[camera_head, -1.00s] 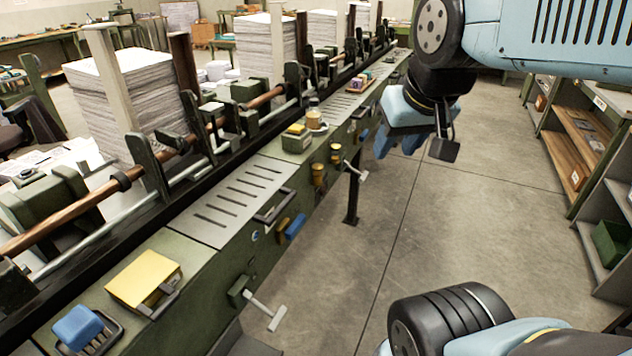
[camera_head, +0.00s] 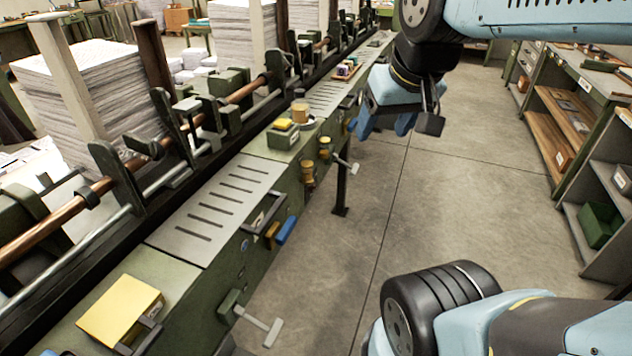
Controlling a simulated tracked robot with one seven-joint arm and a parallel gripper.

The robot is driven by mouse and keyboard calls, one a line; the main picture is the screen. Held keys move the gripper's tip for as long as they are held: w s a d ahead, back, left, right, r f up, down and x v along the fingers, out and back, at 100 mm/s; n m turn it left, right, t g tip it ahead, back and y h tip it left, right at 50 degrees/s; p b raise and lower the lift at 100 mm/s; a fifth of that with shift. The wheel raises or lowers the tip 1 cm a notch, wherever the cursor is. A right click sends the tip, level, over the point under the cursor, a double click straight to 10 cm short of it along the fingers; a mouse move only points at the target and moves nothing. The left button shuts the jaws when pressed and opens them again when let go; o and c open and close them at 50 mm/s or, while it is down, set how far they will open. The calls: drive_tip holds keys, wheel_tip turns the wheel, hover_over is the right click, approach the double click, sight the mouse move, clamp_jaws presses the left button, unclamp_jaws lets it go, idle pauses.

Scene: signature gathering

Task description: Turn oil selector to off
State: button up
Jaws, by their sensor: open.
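A long green machine bench (camera_head: 195,300) runs from the lower left to the upper middle. Its side carries a near grey T-handle (camera_head: 262,328), a far grey T-handle (camera_head: 347,165), brass knobs (camera_head: 307,173), and a blue lever (camera_head: 287,230) beside a yellow-brown one (camera_head: 271,236). I cannot tell which of these is the oil selector; no label is readable. My gripper (camera_head: 384,126) hangs above the aisle at upper middle, fingers down and apart, with nothing seen between them. In the picture it is right of and above the far T-handle, apparently touching nothing.
A yellow pad (camera_head: 120,311), a small green box (camera_head: 283,136) and paper stacks (camera_head: 70,95) are on or along the machine. A dark support leg (camera_head: 341,190) stands under the bench. Shelves (camera_head: 580,130) line the right side. The concrete floor (camera_head: 440,210) between is clear.

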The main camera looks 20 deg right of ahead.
drive_tip(key=w+f+m+g+y, duration=0.55)
drive_tip(key=w+f+y, duration=0.45)
drive_tip(key=w+f, duration=0.85)
drive_tip(key=w+d+f+m+t+y, duration=0.45)
drive_tip(key=w+f, duration=0.35)
drive_tip(key=f, duration=0.4)
drive_tip(key=m+t, duration=0.5)
drive_tip(key=t, duration=0.1)
approach(318, 188)
drive_tip(key=x, duration=0.8)
drive_tip(key=shift+w+a, duration=0.2)
drive_tip(key=shift+a, duration=0.05)
drive_tip(key=shift+c, duration=0.2)
drive_tip(key=shift+f, duration=0.1)
drive_tip(key=c, duration=0.9)
drive_tip(key=shift+d, duration=0.25)
drive_tip(key=shift+c, duration=0.4)
drive_tip(key=shift+s+a, duration=0.1)
drive_tip(key=shift+a, duration=0.05)
